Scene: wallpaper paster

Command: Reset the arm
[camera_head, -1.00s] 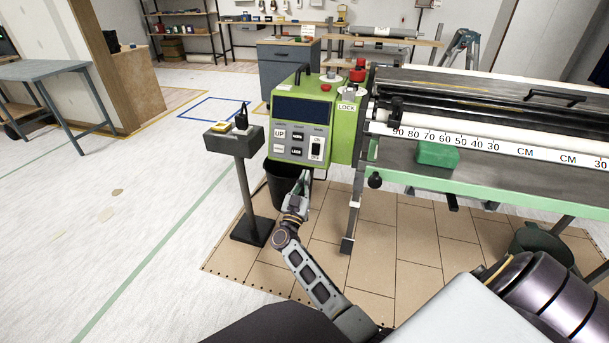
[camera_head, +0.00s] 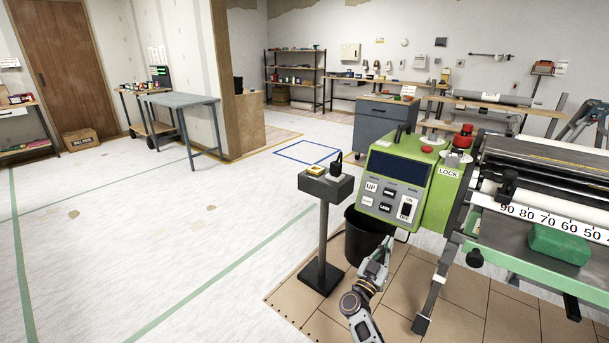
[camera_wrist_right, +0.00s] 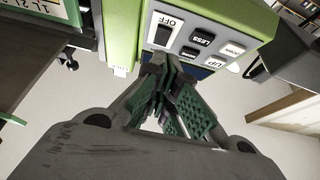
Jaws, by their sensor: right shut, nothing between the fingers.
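My right gripper (camera_head: 386,246) is in front of and just below the green control box (camera_head: 437,207) of the wallpaper paster. Its fingers are shut with nothing between them. In the right wrist view, the shut fingers (camera_wrist_right: 172,92) point at the lower edge of the button panel (camera_wrist_right: 205,38), close to the on/off switch (camera_wrist_right: 165,28). Whether they touch the panel I cannot tell. In the head view the switch (camera_head: 406,209) sits at the panel's lower right, above the fingers. My left gripper is not in view.
A black bin (camera_head: 365,238) stands behind my right gripper. A small pedestal (camera_head: 323,235) with a yellow item on top stands to its left. The paster's rollers and ruler (camera_head: 550,222) lie to the right, with a green block (camera_head: 560,243). The floor at the left is open.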

